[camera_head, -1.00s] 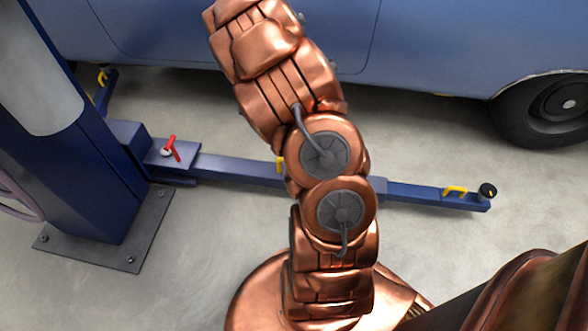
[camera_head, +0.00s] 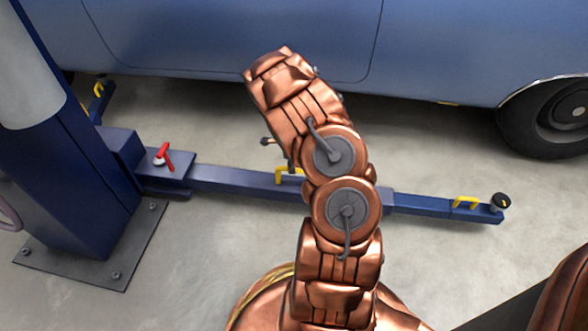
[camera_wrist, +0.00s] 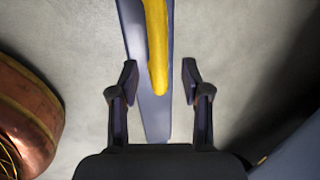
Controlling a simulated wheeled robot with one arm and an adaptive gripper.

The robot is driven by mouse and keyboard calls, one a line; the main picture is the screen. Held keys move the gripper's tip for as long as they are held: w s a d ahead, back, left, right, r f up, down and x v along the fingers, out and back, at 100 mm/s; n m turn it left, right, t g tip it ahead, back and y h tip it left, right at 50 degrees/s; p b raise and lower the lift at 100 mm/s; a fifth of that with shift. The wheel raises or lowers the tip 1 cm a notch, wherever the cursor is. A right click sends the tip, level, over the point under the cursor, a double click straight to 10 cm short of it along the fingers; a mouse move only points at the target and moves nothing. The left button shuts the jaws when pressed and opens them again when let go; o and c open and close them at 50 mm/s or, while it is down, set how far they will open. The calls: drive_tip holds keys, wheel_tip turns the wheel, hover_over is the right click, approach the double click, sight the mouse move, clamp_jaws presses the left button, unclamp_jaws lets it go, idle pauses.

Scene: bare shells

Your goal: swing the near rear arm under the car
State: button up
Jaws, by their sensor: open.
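The near rear arm (camera_head: 240,182) is a long blue beam. It runs from the post's foot rightward across the floor, in front of the car (camera_head: 440,50). A yellow handle (camera_head: 289,175) stands on its middle, partly behind my arm; another yellow handle (camera_head: 465,203) and a black pad (camera_head: 501,201) are at its right end. In the wrist view my gripper (camera_wrist: 160,77) is open, its fingers apart on either side of a yellow handle (camera_wrist: 157,50) above the blue beam (camera_wrist: 134,40). In the head view my arm hides most of the gripper.
The blue post (camera_head: 65,150) stands at left on a bolted base plate (camera_head: 75,255). A red lever (camera_head: 164,157) is at the beam's inner end. Another blue arm (camera_head: 98,105) shows behind the post. The car's wheel (camera_head: 560,115) is at right. Grey floor is clear around the beam.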

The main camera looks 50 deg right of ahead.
drive_tip(key=shift+w+d+f+b, duration=0.1)
drive_tip(key=shift+f+b, duration=0.05)
drive_tip(key=shift+f, duration=0.6)
drive_tip(key=shift+d+f+b, duration=0.1)
drive_tip(key=shift+f+b, duration=0.05)
drive_tip(key=shift+f, duration=0.55)
clamp_jaws()
drive_tip(key=shift+w, duration=0.1)
